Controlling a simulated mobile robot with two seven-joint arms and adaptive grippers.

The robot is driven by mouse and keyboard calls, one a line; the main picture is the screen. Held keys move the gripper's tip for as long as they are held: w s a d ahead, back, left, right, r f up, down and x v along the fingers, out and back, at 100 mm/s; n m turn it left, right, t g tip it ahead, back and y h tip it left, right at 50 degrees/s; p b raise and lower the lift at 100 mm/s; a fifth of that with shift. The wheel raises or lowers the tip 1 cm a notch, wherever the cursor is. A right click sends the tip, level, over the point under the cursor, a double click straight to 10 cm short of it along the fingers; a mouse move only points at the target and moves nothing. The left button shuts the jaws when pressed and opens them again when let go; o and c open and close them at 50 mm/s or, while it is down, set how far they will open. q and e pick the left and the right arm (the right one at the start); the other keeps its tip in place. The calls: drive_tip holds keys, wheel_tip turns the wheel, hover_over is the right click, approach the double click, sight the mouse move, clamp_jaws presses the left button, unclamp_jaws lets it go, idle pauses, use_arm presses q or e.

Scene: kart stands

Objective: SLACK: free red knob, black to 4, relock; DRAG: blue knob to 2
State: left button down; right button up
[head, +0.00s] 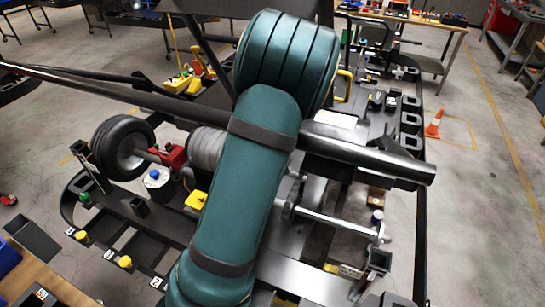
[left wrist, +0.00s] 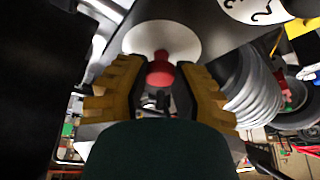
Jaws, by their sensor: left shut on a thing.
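In the left wrist view, the yellow-padded fingers of my left gripper (left wrist: 158,88) are shut on the red knob (left wrist: 160,72), which sits between them. A plain white disc (left wrist: 165,38) lies behind the red knob. Part of a second white dial (left wrist: 256,8) with black numerals shows at the top right edge. I cannot make out the black knob or its setting. I cannot identify the blue knob of DRAG in either view. In the head view, my green arm covers the middle and hides my left gripper and the knobs. My right gripper is in neither view.
A dark bar (head: 370,160) crosses behind my arm. A wheel (head: 124,147), a red clamp (head: 173,157) and a grey ribbed cylinder (head: 207,148) stand left of it. A blue-topped white canister (head: 155,180) is near. An orange cone (head: 433,125) stands on open floor at right.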

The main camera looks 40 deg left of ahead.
use_arm(q)
drive_tip(key=c, duration=0.6)
unclamp_jaws()
drive_tip(key=shift+s+f, duration=0.1)
drive_tip(key=shift+f, duration=0.05)
drive_tip(key=shift+d+r, duration=0.25)
drive_tip(key=shift+r, duration=0.45)
drive_tip(key=v, duration=1)
drive_tip(key=shift+s+r, duration=0.2)
drive_tip(key=shift+r, duration=0.1)
drive_tip(key=shift+w, duration=0.1)
